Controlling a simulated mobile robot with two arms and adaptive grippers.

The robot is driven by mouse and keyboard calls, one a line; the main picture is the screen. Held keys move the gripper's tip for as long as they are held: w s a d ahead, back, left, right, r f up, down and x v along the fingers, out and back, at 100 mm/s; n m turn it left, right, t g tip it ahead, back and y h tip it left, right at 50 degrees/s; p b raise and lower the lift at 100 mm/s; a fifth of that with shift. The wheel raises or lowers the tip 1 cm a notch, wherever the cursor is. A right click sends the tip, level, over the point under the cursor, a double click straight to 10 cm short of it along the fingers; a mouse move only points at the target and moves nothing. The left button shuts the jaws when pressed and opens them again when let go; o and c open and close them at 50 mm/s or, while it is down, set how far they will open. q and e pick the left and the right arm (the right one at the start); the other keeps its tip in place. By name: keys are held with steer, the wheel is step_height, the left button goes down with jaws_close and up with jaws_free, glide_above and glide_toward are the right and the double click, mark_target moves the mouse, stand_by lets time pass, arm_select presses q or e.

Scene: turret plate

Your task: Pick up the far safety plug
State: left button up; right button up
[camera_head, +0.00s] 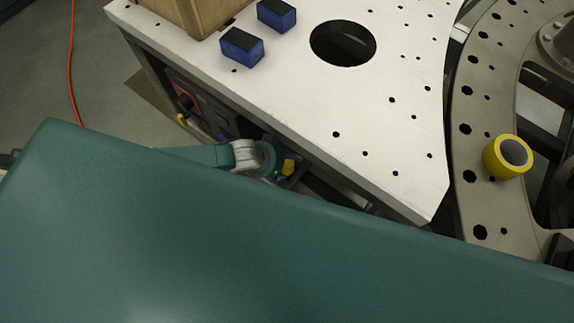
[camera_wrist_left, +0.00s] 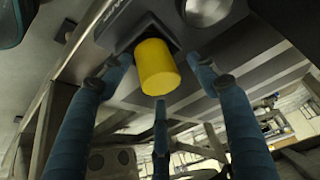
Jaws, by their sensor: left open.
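In the left wrist view a yellow cylindrical plug (camera_wrist_left: 157,68) sits in a dark square-edged base. My left gripper (camera_wrist_left: 158,78) is open, with its blue fingers spread on either side of the plug and below it; I see no clear contact. In the head view my left gripper (camera_head: 286,172) is partly hidden at the table's side, beside a yellow piece (camera_head: 289,167). Another small yellow piece (camera_head: 182,120) shows further left under the tabletop. I cannot tell for certain which of these is the far plug. My right gripper is not in view.
The white perforated tabletop (camera_head: 290,100) overhangs close to my left gripper. Two blue blocks (camera_head: 242,47) and a wooden box (camera_head: 190,14) are on it. A yellow roll (camera_head: 508,157) sits on the curved grey rail at right. An orange cable (camera_head: 72,70) lies on the floor.

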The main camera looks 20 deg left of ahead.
arm_select(q)
steer(key=shift+c, duration=0.5)
steer(key=c, duration=1.1)
steer(key=shift+c, duration=0.2)
